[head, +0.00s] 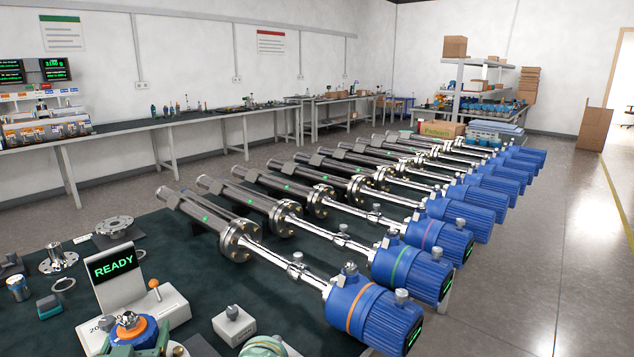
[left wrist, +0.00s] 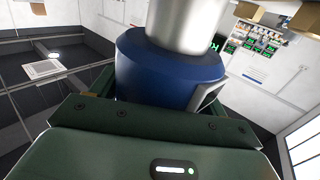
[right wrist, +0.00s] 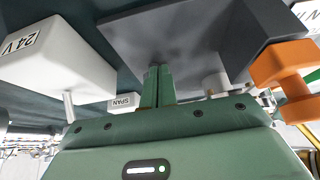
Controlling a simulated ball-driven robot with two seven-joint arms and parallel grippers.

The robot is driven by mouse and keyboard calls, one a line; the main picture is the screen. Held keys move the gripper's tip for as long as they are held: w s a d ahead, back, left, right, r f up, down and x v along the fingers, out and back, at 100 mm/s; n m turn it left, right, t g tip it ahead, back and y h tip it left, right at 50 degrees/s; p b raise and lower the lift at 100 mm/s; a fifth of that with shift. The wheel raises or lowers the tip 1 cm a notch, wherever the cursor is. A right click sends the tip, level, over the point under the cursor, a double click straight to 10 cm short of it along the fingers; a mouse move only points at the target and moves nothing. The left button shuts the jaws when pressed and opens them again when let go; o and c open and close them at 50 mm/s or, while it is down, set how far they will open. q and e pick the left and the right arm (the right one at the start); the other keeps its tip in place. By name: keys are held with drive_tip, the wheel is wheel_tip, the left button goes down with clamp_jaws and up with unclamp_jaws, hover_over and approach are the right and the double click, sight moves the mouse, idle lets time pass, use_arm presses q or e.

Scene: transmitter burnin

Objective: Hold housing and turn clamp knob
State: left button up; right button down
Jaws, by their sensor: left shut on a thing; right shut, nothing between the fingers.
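A blue housing (head: 137,330) with an orange ring and metal parts on top is at the bottom left of the head view. My left gripper (head: 131,335) is shut on it. In the left wrist view the blue housing (left wrist: 165,75) sits between the green fingers, with a bright metal cylinder (left wrist: 187,22) at it. An orange knob (head: 154,284) stands on the white stand beside the READY display; an orange knob (right wrist: 282,70) also shows in the right wrist view. My right gripper (right wrist: 157,80) is shut and empty, its fingertips in front of a dark grey block, apart from the orange knob.
The READY display (head: 113,262) is behind the housing. A small white box (head: 233,325) with a grey knob is to its right; a box marked 24V (right wrist: 45,50) shows in the right wrist view. A row of blue-ended transmitters (head: 375,312) fills the table's right side. Metal flanges (head: 58,258) lie left.

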wheel_tip(320, 180, up, 6)
drive_tip(key=shift+f, duration=0.1)
idle(0.4)
drive_tip(key=w+d+r+t, duration=0.1)
drive_tip(key=w+d+r, duration=0.1)
drive_tip(key=w, duration=0.1)
drive_tip(key=shift+g, duration=0.5)
drive_tip(key=f, duration=0.6)
drive_tip(key=shift+s+a+f, duration=0.2)
drive_tip(key=shift+s+f, duration=0.1)
drive_tip(key=shift+f, duration=0.75)
drive_tip(key=shift+a, duration=0.2)
